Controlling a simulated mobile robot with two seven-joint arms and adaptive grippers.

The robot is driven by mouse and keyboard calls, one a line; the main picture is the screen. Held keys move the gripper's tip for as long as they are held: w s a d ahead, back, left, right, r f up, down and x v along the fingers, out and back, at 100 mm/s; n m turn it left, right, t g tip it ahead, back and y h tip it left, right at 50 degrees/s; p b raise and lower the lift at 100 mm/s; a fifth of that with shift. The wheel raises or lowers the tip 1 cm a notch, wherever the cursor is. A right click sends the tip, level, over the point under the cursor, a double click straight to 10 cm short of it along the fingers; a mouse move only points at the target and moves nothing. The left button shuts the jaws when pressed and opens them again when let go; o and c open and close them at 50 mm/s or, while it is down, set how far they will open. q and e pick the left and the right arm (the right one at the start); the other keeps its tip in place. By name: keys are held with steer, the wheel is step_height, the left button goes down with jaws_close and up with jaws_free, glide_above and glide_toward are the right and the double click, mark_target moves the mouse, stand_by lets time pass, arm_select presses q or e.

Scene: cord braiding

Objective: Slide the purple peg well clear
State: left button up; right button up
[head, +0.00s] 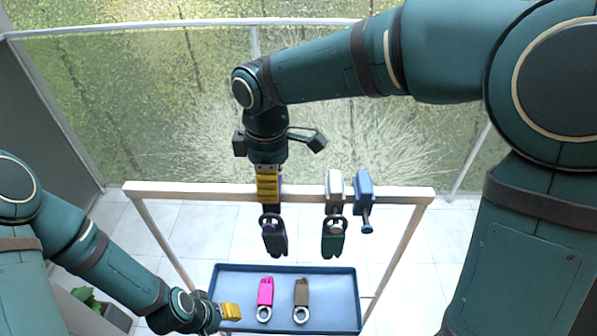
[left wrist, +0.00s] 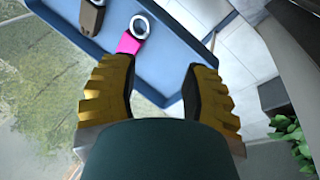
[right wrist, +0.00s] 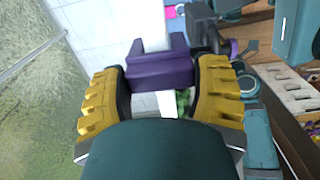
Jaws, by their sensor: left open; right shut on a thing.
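The purple peg (right wrist: 160,72) sits on the pale rail (head: 400,194), between the yellow fingers of my right gripper (head: 268,185), which is shut on it. In the head view that gripper hides most of the peg. A dark grey tag (head: 275,242) hangs by its ring below it, at the peg's purple end. To the right on the rail are a white peg (head: 335,187), with a dark green tag (head: 333,243) hanging from it, and a blue peg (head: 364,190) with nothing hanging. My left gripper (head: 230,312) is open and empty at the tray's left side.
A blue tray (head: 340,310) below the rail holds a pink tag (head: 265,292) and a brown tag (head: 302,293), each with a ring. The rail is bare left of my right gripper, and a gap separates the purple and white pegs. A plant (head: 88,299) stands at lower left.

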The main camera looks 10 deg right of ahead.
mark_target(218, 187)
arm_select(q)
steer(key=r+p, duration=0.1)
steer(key=r, duration=0.1)
steer(key=w+r+p, duration=0.1)
steer(key=p, duration=0.1)
steer(key=shift+w+a+r, duration=0.1)
steer(key=shift+w+r, duration=0.05)
steer(key=shift+r, duration=0.25)
arm_select(e)
steer(key=w+a, duration=0.1)
steer(key=a, duration=0.2)
steer(key=w+a, duration=0.1)
steer(key=a, duration=0.2)
steer(key=w+a, duration=0.1)
steer(key=a, duration=0.3)
steer(key=shift+a, duration=0.1)
steer(key=o, duration=1.4)
steer(key=shift+c, duration=0.2)
steer(key=shift+r, duration=0.15)
step_height(218, 187, up, 12)
